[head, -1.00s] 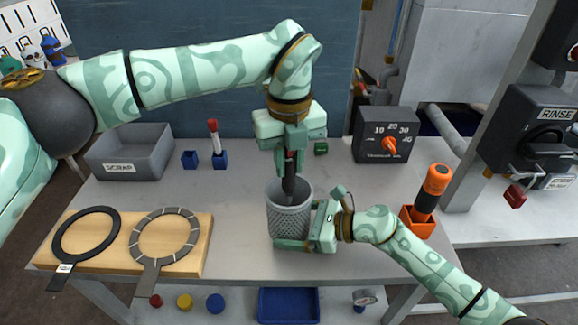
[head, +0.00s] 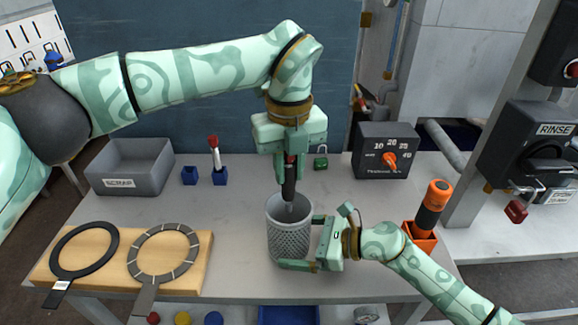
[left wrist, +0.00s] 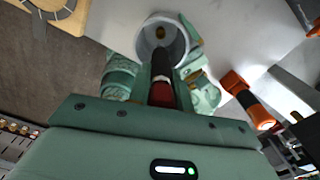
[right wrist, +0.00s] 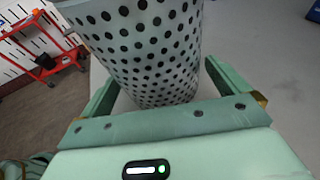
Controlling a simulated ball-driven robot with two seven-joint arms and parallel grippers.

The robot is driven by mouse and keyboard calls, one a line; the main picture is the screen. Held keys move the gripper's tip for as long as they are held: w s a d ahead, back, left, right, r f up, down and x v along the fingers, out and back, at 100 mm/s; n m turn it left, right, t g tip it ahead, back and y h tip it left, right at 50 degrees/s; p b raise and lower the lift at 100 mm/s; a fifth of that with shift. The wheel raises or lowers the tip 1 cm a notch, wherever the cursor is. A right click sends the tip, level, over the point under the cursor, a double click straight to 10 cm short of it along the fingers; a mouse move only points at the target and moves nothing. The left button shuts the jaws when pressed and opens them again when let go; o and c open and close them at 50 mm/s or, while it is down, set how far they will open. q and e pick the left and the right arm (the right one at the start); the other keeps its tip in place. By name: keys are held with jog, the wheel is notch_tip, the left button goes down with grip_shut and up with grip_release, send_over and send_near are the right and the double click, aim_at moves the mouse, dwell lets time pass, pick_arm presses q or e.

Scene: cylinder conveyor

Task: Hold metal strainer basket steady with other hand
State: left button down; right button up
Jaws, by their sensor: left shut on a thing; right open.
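The grey perforated metal strainer basket (head: 288,240) stands upright on the table. My left gripper (head: 289,158) is above it, shut on a dark tool with a red band (head: 289,184). The tool points down and its pale tip shows at the basket mouth; the left wrist view looks along the tool (left wrist: 161,75) into the basket (left wrist: 146,42). My right gripper (head: 308,242) is open at the basket's right side. In the right wrist view the basket (right wrist: 150,50) lies between the fingers, with a gap visible on the right; contact on the left cannot be told.
A wooden board (head: 190,280) with two ring-shaped tools lies at the left. The scrap bin (head: 130,182), blue holders (head: 220,178), green padlock (head: 321,160) and timer box (head: 386,152) stand behind.

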jog(key=v, duration=1)
jog(key=shift+s, duration=0.1)
pick_arm(q)
jog(key=shift+r, duration=0.15)
pick_arm(e)
jog(key=shift+d+r, duration=0.2)
jog(key=shift+d, duration=0.05)
pick_arm(q)
jog(key=shift+r+p, duration=2)
jog(key=shift+r, duration=0.45)
pick_arm(e)
notch_tip(320, 180, up, 5)
jog(key=shift+s, duration=0.15)
pick_arm(q)
jog(key=shift+f, duration=0.1)
